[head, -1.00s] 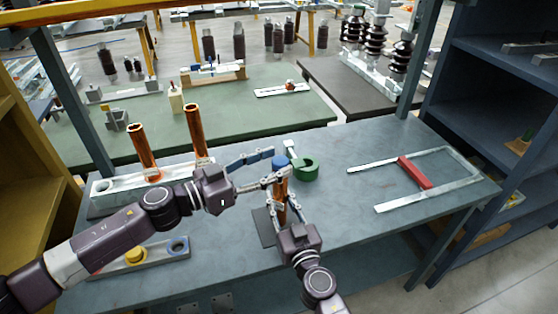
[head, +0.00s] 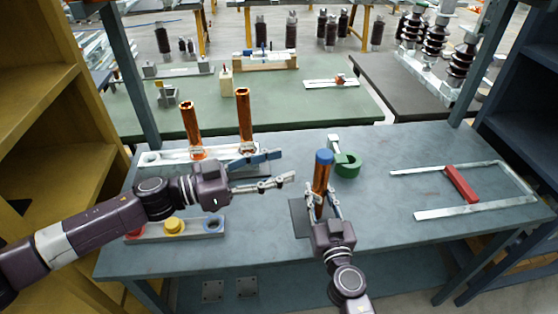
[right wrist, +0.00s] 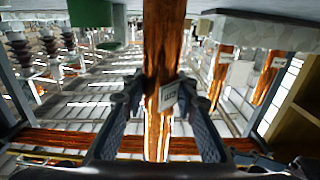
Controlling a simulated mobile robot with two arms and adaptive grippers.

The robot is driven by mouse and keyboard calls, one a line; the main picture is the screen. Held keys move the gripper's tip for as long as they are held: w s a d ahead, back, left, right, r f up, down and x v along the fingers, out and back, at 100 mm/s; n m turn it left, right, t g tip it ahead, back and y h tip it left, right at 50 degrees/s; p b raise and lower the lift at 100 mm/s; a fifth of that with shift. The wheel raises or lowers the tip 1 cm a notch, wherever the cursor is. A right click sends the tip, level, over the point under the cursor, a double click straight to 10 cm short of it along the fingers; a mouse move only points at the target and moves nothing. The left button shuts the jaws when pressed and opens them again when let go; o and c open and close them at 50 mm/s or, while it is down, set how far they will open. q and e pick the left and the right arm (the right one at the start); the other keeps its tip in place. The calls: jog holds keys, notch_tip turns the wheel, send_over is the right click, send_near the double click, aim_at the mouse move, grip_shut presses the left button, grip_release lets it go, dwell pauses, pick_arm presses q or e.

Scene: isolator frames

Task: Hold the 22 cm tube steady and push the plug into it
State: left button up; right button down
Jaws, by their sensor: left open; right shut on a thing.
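The copper-brown tube (head: 321,176) stands upright on a dark plate (head: 299,214) on the bench. My right gripper (head: 321,208) is shut on its lower part. The right wrist view shows both fingers against the tube (right wrist: 164,45), with a white label (right wrist: 168,97) between them. The blue plug (head: 324,157) sits on the tube's top end, in line with it; how deep it goes cannot be told. My left gripper (head: 284,168) is open and empty, left of the plug and apart from it.
A green ring-shaped piece (head: 347,165) lies just right of the tube. Two more copper tubes (head: 192,130) (head: 245,115) stand in a rack at the back left. A tray with a yellow plug (head: 174,227) lies at front left. A metal frame with a red bar (head: 461,184) lies right.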

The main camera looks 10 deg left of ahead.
jog(key=c, duration=1.5)
grip_release()
jog(key=shift+o, duration=0.2)
